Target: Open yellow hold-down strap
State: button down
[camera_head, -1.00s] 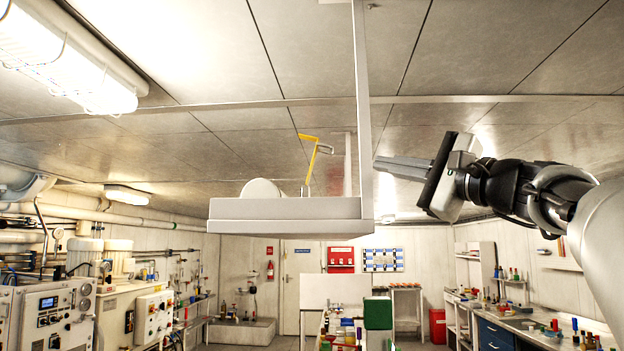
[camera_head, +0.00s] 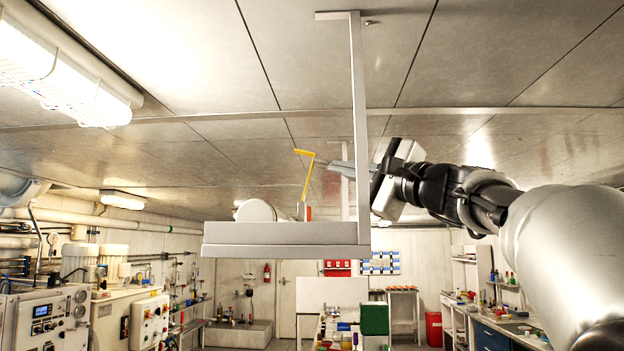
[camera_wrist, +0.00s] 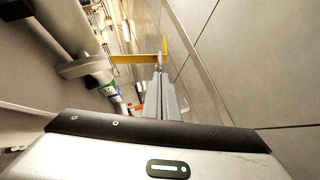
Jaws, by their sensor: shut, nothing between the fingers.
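The yellow hold-down strap (camera_head: 308,178) stands raised and slightly tilted above a grey shelf (camera_head: 280,238), with a short bar at its top pointing left. My gripper (camera_head: 322,163) is shut and empty. Its fingertips are level with the strap's upper part, just right of it in the head view. In the wrist view, the strap (camera_wrist: 138,59) crosses just beyond the tips of my shut fingers (camera_wrist: 160,78). I cannot tell whether they touch. A white cylinder (camera_head: 254,211) lies on the shelf, left of the strap's foot; its lower part is hidden by the shelf front.
A grey upright post (camera_head: 358,90) rises from the shelf's right end, close to my gripper. A small orange piece (camera_head: 308,213) is at the strap's foot. The ceiling is above. Benches and machines stand lower down, well away.

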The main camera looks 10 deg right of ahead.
jog(key=shift+w+a+r+n+g+p, duration=0.1)
jog(key=shift+a+r+n+g+p, duration=0.55)
jog(key=shift+r+p, duration=0.3)
jog(key=shift+f, duration=0.1)
jog(key=shift+f, duration=0.1)
